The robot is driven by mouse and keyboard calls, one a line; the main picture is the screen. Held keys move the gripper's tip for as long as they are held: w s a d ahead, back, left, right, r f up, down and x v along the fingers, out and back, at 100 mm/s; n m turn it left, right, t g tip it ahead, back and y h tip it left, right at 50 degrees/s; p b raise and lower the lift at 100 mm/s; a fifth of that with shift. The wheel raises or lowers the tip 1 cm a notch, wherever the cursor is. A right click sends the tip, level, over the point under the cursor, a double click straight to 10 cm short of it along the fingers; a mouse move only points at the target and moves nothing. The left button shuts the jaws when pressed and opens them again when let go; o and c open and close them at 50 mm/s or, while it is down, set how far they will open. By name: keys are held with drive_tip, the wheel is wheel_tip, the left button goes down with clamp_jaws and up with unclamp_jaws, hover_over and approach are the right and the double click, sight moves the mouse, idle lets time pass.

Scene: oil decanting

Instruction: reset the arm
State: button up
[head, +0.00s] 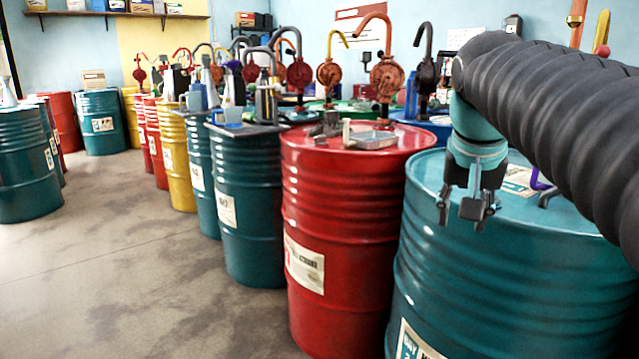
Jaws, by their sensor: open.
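My gripper (463,211) hangs from the end of my arm at the right of the head view, pointing down. Its fingers are apart and nothing shows between them. In the picture it lies over the left part of the teal drum (480,285) at the near right. I cannot tell how high it is above the drum's top. My arm reaches in from the right edge and hides part of this drum and the wall behind.
A red drum (335,240) stands left of the teal one, with a metal tray (371,139) on top. Rows of drums with hand pumps (387,75) and cans stand behind. A purple-handled item (541,182) is partly hidden by my arm. Open floor (120,260) lies at left.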

drive_tip(key=s+a+f+n+y, duration=0.1)
drive_tip(key=s+a+f+n, duration=0.1)
drive_tip(key=s+f, duration=0.5)
drive_tip(key=s+a+f+n+t, duration=0.1)
drive_tip(key=s+f, duration=0.6)
drive_tip(key=f, duration=0.7)
drive_tip(key=a+n, duration=0.1)
drive_tip(key=a, duration=0.1)
drive_tip(key=shift+s+a+f+y, duration=0.3)
drive_tip(key=shift+s+f+y, duration=0.05)
drive_tip(key=shift+f+y, duration=0.05)
